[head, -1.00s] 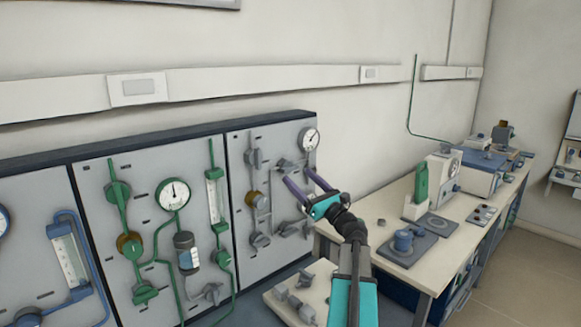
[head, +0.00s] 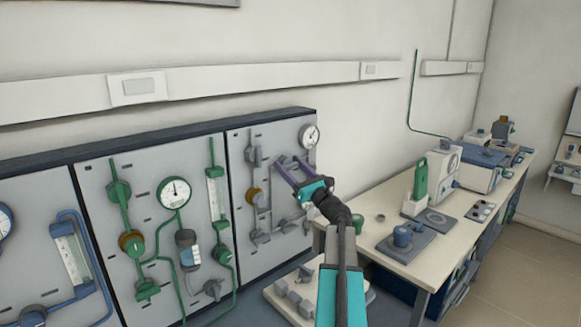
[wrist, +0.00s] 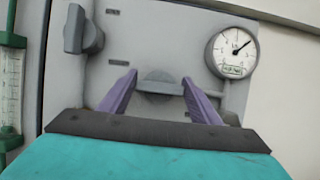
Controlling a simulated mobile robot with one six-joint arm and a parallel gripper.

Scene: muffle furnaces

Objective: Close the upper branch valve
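On the grey right panel (head: 238,200), a grey valve handle (wrist: 159,78), which looks like the upper branch valve, sits level with my fingertips. In the wrist view its bar lies crosswise between the two purple fingers. My gripper (head: 291,161) is open, with one finger on each side of the handle. A small gap seems to show on both sides, and I cannot tell the exact depth. In the head view the fingers mostly hide this valve. Another grey valve (head: 288,226) shows lower on the same branch.
A second grey valve (wrist: 82,32) stands out left of the fingers, and a round gauge (wrist: 233,52) is close on the right. The panel with green pipes (head: 150,225) is farther left. A bench (head: 375,212) with equipment stands at the right.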

